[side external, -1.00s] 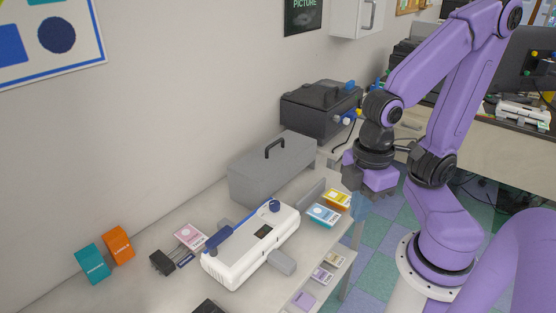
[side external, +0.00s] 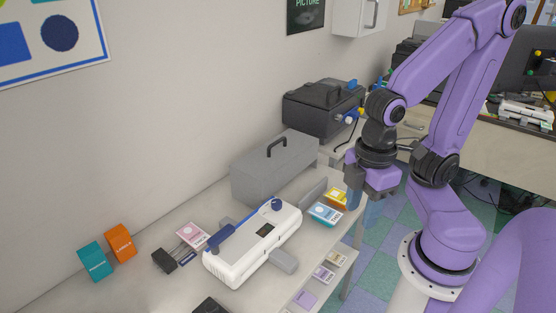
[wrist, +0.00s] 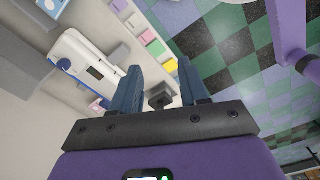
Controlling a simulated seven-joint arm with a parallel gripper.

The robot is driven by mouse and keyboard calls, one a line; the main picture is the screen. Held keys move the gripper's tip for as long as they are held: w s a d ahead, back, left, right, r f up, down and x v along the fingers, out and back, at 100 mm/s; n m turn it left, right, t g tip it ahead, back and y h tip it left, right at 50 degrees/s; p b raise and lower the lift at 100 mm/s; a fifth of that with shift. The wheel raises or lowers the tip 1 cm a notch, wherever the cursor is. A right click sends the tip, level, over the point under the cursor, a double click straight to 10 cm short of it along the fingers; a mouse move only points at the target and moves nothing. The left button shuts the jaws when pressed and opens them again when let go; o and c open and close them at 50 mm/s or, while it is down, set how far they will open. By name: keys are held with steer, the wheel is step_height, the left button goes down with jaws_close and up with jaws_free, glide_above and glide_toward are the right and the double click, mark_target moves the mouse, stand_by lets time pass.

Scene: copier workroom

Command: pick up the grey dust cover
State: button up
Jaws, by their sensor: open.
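The grey dust cover (side external: 272,172) is a long box shape with a dark handle (side external: 276,147) on top. It stands upright on the table near the wall, behind the white machine, in the side view. My gripper (side external: 362,206) is to the right of the cover, apart from it, by the table's right edge. In the wrist view my gripper (wrist: 159,66) points downward with its two blue fingers spread and no object held between them.
The white machine (side external: 240,258) stands in front of the cover; it also shows in the wrist view (wrist: 88,62). Coloured packs (side external: 325,214) lie near the table's right edge. A black case (side external: 322,110) stands behind the cover. Chequered floor (wrist: 225,35) lies beyond the edge.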

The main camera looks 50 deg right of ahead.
steer(key=w+t+h, duration=0.1)
steer(key=w+h, duration=0.3)
steer(key=w, duration=0.8)
steer(key=t+h, duration=0.2)
steer(key=h, duration=0.8)
glide_toward(277, 142)
steer(key=shift+n, duration=0.3)
steer(key=x, duration=0.4)
steer(key=shift+w+d+r, duration=0.1)
steer(key=shift+w+d, duration=0.05)
steer(key=shift+w, duration=0.2)
steer(key=shift+s+x, duration=0.1)
steer(key=shift+x, duration=1.25)
steer(key=shift+s+x, duration=0.15)
steer(key=shift+x, duration=1.2)
jaws_close()
